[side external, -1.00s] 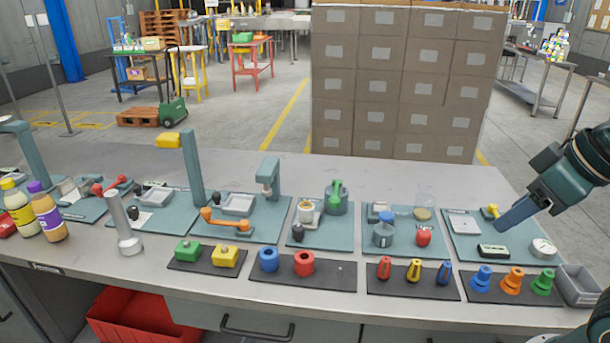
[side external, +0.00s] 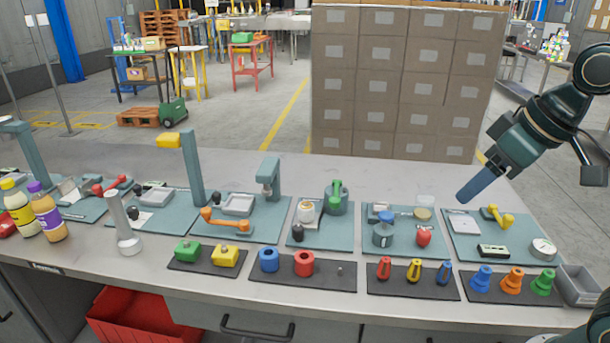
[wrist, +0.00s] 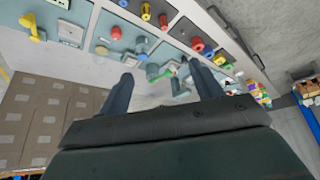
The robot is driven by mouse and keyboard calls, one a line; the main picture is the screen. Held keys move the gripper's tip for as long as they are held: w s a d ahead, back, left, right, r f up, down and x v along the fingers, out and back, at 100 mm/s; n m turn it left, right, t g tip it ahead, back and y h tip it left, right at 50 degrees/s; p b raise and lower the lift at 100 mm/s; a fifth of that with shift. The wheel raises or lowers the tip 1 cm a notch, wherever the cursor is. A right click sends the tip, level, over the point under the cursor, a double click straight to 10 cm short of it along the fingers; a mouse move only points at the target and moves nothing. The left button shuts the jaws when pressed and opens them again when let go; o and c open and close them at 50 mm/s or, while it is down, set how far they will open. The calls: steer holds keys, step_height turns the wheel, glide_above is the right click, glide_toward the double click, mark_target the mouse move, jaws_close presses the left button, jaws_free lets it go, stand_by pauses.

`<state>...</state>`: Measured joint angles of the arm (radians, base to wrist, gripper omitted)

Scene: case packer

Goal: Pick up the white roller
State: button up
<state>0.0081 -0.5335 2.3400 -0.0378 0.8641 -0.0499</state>
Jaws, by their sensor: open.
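A short white cylinder (side external: 306,212), which looks like the white roller, stands on a small pale block on the middle teal board (side external: 327,240). A dark knob stands in front of it and a teal cup with a green top stands right of it. My gripper (side external: 466,196) is in the air above the right-most teal board, well to the right of the white roller and apart from everything. In the wrist view my gripper (wrist: 164,84) has its two fingers wide apart with nothing between them. I cannot clearly make out the roller there.
A yellow handle (side external: 497,216), a dial gauge (side external: 542,249) and a grey bin (side external: 578,285) are at the right. Tall teal posts (side external: 193,170) stand left. The bench behind the boards is clear.

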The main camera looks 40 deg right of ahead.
steer(key=w+n, duration=0.1)
steer(key=w, duration=0.9)
steer(key=n+g+y, duration=0.1)
steer(key=n+y, duration=0.1)
steer(key=n, duration=0.1)
glide_above(306, 208)
steer(key=s+d, duration=0.3)
steer(key=s, duration=0.1)
step_height(306, 208, down, 13)
steer(key=shift+f, duration=0.15)
steer(key=shift+f, duration=0.1)
steer(key=shift+x, duration=4.25)
steer(key=shift+s+f, duration=0.1)
steer(key=shift+f, duration=0.05)
steer(key=shift+x, duration=2.45)
steer(key=shift+d, duration=0.1)
